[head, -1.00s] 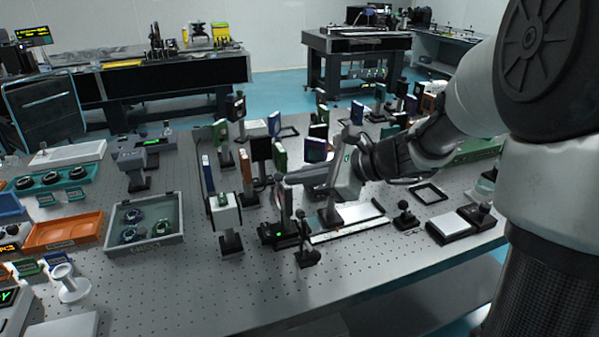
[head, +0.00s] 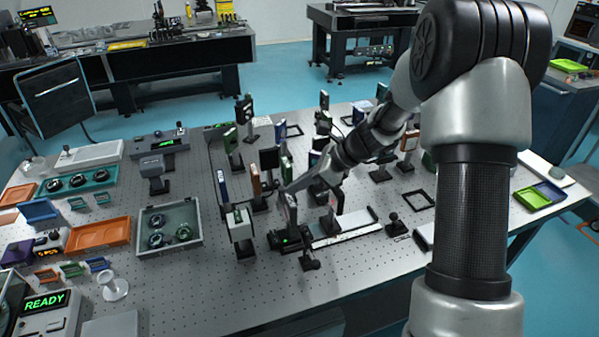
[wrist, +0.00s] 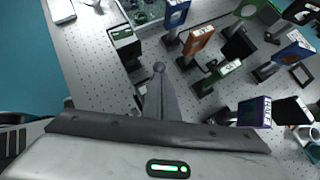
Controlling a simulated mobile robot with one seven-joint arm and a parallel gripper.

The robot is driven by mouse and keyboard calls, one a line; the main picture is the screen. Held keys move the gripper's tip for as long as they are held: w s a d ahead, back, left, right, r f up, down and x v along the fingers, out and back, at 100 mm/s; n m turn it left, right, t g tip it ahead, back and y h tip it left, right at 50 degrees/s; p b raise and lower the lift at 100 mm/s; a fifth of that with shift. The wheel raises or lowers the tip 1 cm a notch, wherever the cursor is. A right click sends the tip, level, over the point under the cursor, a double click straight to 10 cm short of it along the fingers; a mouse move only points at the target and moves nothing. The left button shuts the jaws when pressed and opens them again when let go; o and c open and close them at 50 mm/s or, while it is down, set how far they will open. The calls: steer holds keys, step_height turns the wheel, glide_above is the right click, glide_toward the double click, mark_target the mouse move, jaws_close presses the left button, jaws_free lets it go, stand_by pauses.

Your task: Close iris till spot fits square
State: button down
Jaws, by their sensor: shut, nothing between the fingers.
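My gripper (head: 286,189) is shut and empty. It points down and left over the rail at the middle of the table. In the wrist view its closed fingers (wrist: 158,85) taper to a tip beside a small round knob; I cannot tell whether they touch. A dark upright mount (head: 291,212), perhaps the iris, stands just below the fingertips on a black base with green lights (head: 288,240). Its opening and lever are not clear. A pale box (head: 240,226) on a post stands left of it, also in the wrist view (wrist: 124,46). I cannot make out the spot or the square.
Several coloured plates on posts stand behind the gripper, including an orange one (wrist: 198,40) and a purple-edged one (wrist: 256,111). A short black post (head: 310,262) stands in front. A grey tray (head: 196,238) lies left.

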steer(key=shift+w+a+p, duration=0.1)
steer(key=shift+w+p, duration=0.2)
steer(key=shift+w, duration=0.05)
steer(key=shift+w+f, duration=0.1)
stand_by(0.5)
